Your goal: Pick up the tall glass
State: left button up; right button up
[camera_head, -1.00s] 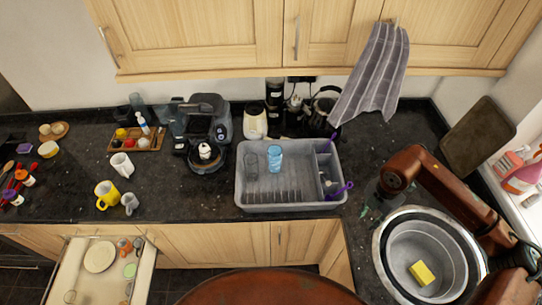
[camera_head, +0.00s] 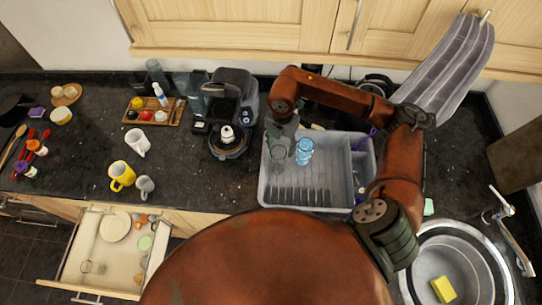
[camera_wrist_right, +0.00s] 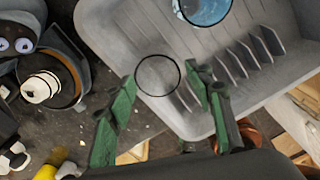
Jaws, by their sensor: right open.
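The grey dish rack (camera_head: 335,180) holds two glasses. A clear, colourless glass (camera_head: 279,159) stands at the rack's left side, and a blue glass (camera_head: 304,152) stands just right of it. I cannot tell which is the tall one. My right gripper (camera_head: 282,136) is open and empty over the rack's left part, at the clear glass. In the right wrist view, the green fingers (camera_wrist_right: 161,78) lie either side of the clear glass's dark round rim (camera_wrist_right: 158,92). The blue glass (camera_wrist_right: 207,10) is at the top edge there. My left gripper is not in view.
A coffee maker (camera_head: 228,100) stands close left of the rack. Mugs, including a yellow mug (camera_head: 121,175), stand farther left. A sink (camera_head: 460,265) with a yellow sponge (camera_head: 443,289) is at lower right. A drawer (camera_head: 105,255) is open below the counter.

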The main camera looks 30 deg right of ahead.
aim_at(278, 153)
jog(key=f, duration=0.2)
jog(key=a+f, duration=0.1)
jog(key=shift+f+p, duration=0.3)
jog(key=shift+f, duration=0.05)
jog(key=shift+s+d+f+p, duration=0.1)
jog(key=shift+f+p, duration=0.2)
jog(key=shift+f, duration=1.2)
jog(key=shift+d+f+p, duration=0.1)
jog(key=shift+f+p, duration=0.2)
jog(key=shift+f, duration=1.15)
jog(key=shift+o, duration=0.2)
jog(key=shift+r, duration=0.15)
jog(key=c, duration=1.1)
